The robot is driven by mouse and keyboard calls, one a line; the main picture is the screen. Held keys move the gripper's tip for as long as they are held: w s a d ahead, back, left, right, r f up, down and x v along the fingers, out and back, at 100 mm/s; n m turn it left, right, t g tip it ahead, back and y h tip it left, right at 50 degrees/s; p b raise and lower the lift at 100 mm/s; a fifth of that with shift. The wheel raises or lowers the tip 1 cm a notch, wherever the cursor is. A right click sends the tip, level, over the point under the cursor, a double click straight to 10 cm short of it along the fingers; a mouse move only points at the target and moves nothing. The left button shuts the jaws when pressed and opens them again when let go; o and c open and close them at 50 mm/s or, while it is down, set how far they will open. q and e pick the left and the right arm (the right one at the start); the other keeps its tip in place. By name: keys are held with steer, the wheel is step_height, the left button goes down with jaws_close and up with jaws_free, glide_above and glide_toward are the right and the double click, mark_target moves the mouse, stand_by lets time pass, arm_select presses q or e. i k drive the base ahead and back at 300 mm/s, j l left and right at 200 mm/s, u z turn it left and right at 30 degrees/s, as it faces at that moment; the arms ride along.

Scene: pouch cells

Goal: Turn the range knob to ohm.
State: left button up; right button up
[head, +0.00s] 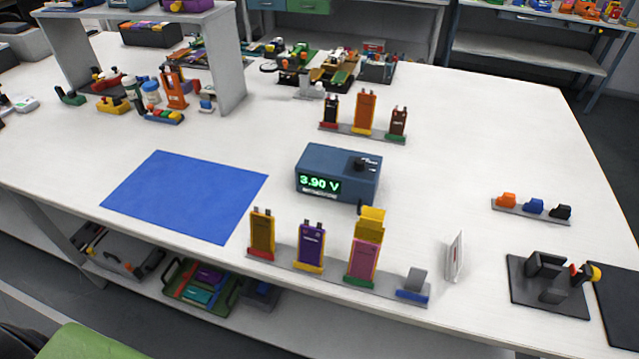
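A blue box-shaped meter (338,172) stands near the middle of the white table. Its front display (319,184) glows green and reads 3.90 V. A dark round range knob (361,165) sits at the upper right of the meter. The marks around the knob are too small to read, so I cannot tell its exact setting from them. Neither of my grippers shows in the head view, and nothing touches the meter or the knob.
A front rack (285,263) holds several upright pouch cells just before the meter; another rack (345,129) stands behind it. A blue mat (185,194) lies left. A white card (454,257) stands at front right, near a black fixture (548,279).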

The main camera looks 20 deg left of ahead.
mark_target(359, 162)
steer(key=j+z, duration=0.35)
steer(key=j, duration=0.25)
steer(key=k+j+z, duration=0.15)
steer(key=j+z, duration=0.25)
steer(key=j, duration=0.15)
